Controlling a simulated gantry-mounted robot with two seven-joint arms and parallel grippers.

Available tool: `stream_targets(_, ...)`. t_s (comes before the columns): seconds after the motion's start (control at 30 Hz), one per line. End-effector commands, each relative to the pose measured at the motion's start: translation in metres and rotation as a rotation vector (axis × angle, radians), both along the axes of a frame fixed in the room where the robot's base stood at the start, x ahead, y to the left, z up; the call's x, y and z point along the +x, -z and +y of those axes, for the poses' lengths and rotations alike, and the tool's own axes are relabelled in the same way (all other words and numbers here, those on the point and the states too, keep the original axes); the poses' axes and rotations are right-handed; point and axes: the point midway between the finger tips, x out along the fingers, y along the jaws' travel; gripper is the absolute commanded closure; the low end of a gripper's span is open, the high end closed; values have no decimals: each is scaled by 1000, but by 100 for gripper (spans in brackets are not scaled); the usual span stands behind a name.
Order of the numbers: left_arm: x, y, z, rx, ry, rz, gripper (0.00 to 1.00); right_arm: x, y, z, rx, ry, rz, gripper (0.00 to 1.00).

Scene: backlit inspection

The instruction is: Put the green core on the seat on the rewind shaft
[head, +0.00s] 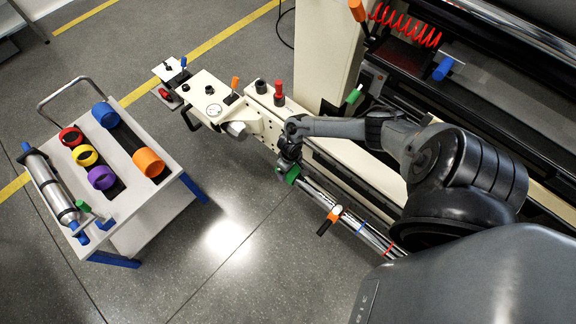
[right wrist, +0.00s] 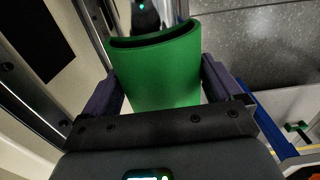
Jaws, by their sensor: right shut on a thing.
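The green core (head: 293,174) is a short hollow tube. In the right wrist view the core (right wrist: 158,75) fills the space between the two dark fingers of my right gripper (right wrist: 163,88), which is shut on its outer wall. In the head view my right gripper (head: 288,160) holds it at the upper left end of the rewind shaft (head: 317,193). I cannot tell whether the core is around the shaft end or just off it. The shaft carries an orange collar with a black handle (head: 334,213), a blue ring (head: 362,228) and a red ring (head: 390,247). My left gripper is not in view.
A cart (head: 125,202) at left holds red, yellow, purple, blue and orange cores and a metal roller (head: 52,190). The cream machine frame (head: 350,165) runs close behind the shaft. The floor between cart and shaft is clear.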

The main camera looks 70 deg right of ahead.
Motion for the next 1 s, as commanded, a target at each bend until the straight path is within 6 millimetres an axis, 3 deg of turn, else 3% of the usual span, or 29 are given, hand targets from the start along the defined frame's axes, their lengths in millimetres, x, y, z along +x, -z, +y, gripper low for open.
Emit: stream_targets(1.0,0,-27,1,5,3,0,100,-29,-1,10,1,0,0,44)
